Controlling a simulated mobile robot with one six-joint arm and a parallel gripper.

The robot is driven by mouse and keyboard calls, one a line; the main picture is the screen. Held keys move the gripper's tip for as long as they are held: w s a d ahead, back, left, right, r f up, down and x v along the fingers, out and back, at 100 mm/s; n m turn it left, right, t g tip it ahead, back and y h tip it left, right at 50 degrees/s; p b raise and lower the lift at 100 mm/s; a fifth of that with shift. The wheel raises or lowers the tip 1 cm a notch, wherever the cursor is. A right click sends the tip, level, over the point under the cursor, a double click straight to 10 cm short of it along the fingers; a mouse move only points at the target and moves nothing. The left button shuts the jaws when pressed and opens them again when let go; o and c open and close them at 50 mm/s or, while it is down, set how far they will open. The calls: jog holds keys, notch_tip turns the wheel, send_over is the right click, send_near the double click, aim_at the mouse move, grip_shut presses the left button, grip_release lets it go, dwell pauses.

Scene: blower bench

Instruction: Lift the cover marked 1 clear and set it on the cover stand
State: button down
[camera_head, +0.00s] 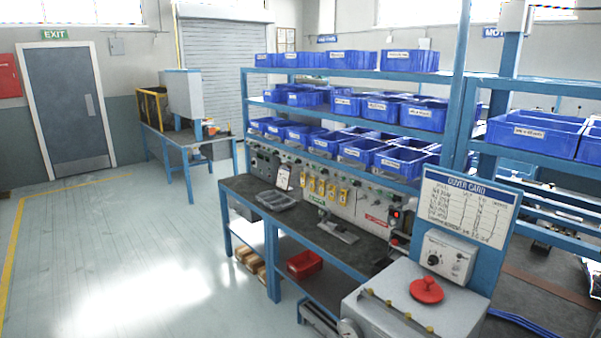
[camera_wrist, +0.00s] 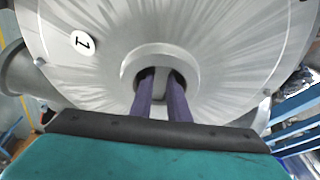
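The cover marked 1 (camera_wrist: 225,50) is a large round brushed-metal disc that fills most of the wrist view. Its white "1" label (camera_wrist: 83,42) is near the upper left. A raised ring with a dark recess (camera_wrist: 190,62) is at its centre. My gripper (camera_wrist: 162,76) points at this centre, its two dark purple fingers reaching into the recess. A narrow gap shows between the fingers with grey metal in it; I cannot tell whether they press on it. The head view does not show my gripper or the cover, and I cannot make out the cover stand.
A grey flanged part (camera_wrist: 18,72) sits left of the cover, and blue rails (camera_wrist: 292,125) are at right. In the head view, a workbench (camera_head: 345,248) stands under shelves of blue bins (camera_head: 405,60). A grey box with a red knob (camera_head: 427,290) is in front. The left floor is clear.

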jog(key=shift+r+p, duration=0.35)
jog(key=shift+r, duration=0.15)
dwell(0.7)
dwell(1.6)
jog(key=shift+r+p, duration=0.4)
jog(key=shift+p, duration=0.1)
dwell(0.6)
jog(key=shift+s+t+h+b, duration=0.15)
jog(key=shift+t+h+b, duration=0.2)
jog(key=shift+t, duration=0.25)
dwell(1.1)
jog(key=shift+r+p, duration=0.45)
jog(key=shift+r, duration=0.05)
dwell(1.0)
jog(key=shift+s+f+t+h+b, duration=0.1)
jog(key=shift+t+h+b, duration=0.15)
jog(key=shift+t+b, duration=0.1)
dwell(0.6)
